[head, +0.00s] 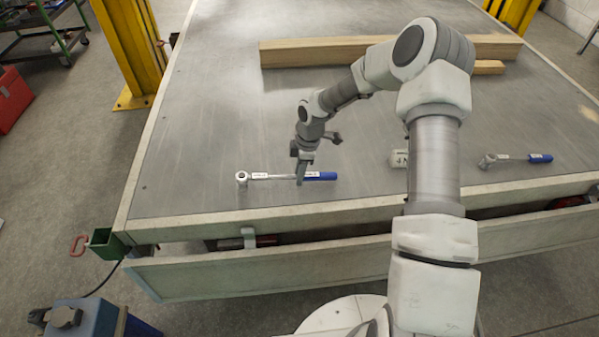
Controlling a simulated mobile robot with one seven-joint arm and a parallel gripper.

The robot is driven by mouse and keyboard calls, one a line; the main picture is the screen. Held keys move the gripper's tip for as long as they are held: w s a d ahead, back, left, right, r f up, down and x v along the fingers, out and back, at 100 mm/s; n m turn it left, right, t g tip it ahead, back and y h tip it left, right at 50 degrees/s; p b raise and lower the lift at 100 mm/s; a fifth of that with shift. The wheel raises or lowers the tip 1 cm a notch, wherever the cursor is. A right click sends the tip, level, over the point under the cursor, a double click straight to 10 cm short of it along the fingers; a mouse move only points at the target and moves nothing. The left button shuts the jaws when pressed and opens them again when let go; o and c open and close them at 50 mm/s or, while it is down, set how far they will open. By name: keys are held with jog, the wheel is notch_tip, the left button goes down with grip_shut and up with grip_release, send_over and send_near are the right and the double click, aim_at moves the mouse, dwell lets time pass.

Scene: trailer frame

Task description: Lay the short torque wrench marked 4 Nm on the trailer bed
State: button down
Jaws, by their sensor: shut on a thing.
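A torque wrench (272,176) with a round silver head, a labelled pale shaft and a blue grip is at the left front of the trailer bed (215,110). My gripper (300,179) points down and is shut on it, where the shaft meets the blue grip. It lies level, on or just above the bed; I cannot tell which. Its label is too small to read. A second blue-gripped wrench (540,158) lies at the right.
Long wooden beams (310,53) lie across the back of the bed. Yellow posts (130,50) stand at its far corners. The front edge rail (300,217) runs close to the held wrench. Bare bed lies to the left and behind it.

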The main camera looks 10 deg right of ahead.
jog(key=shift+f+b, duration=0.55)
jog(key=shift+f, duration=0.25)
grip_release()
dwell(0.7)
